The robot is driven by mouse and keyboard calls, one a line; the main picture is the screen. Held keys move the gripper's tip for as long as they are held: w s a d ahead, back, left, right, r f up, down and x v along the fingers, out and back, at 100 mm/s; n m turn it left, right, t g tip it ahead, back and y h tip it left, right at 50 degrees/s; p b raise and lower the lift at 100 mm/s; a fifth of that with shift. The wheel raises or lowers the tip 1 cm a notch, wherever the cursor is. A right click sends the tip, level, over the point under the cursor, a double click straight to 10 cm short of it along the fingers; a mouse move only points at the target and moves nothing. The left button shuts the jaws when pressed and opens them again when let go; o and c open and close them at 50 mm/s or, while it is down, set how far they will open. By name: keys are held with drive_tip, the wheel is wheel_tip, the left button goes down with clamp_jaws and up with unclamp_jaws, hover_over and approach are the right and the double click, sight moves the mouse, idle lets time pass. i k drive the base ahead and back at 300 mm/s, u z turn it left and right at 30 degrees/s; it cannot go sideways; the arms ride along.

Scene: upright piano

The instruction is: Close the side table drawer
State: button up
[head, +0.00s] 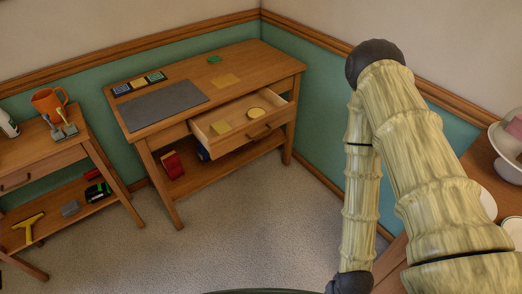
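A wooden side table (236,83) stands against the green wall in the head view. Its drawer (268,131) is pulled out to the front, with a dark handle (259,133) on its face. My arm is on the right, apart from the table, and bends down past the bottom edge. My gripper is out of view.
A second wooden table (45,154) at the left holds an orange mug (48,101); its drawer (38,170) looks shut. The carpet (235,215) before the open drawer is clear.

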sight(278, 111)
drive_tip(key=u, duration=1.4)
drive_tip(key=i, duration=0.95)
drive_tip(key=z, duration=1.5)
